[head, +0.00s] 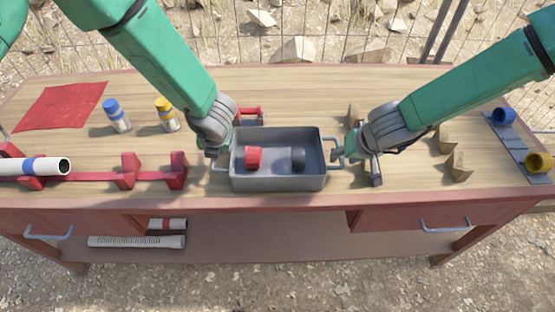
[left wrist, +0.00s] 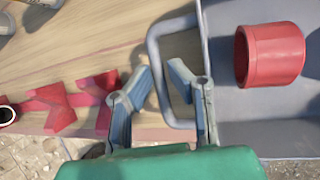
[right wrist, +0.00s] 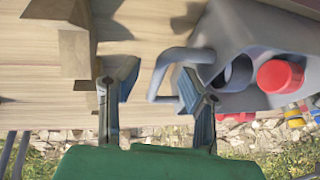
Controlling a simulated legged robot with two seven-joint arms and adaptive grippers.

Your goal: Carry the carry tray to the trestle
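The grey carry tray (head: 277,184) stands on the wooden workbench, with a red cylinder (head: 253,157) and a dark cylinder (head: 298,158) inside. It has a loop handle at each end. My left gripper (left wrist: 162,88) is open at the left handle (left wrist: 155,60), one finger on each side of the handle bar. My right gripper (right wrist: 155,92) is open at the right handle (right wrist: 160,75), its fingers on either side of the bar. Neither gripper is visibly closed on a handle. I cannot pick out a trestle in these views.
Red V-shaped supports (head: 125,172) bear a white tube (head: 35,166) at the left. Blue-capped (head: 117,116) and yellow-capped (head: 166,115) bottles and a red cloth (head: 62,105) lie behind. Wooden blocks (head: 457,163) and a strip with blue and yellow rings (head: 517,146) are at the right.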

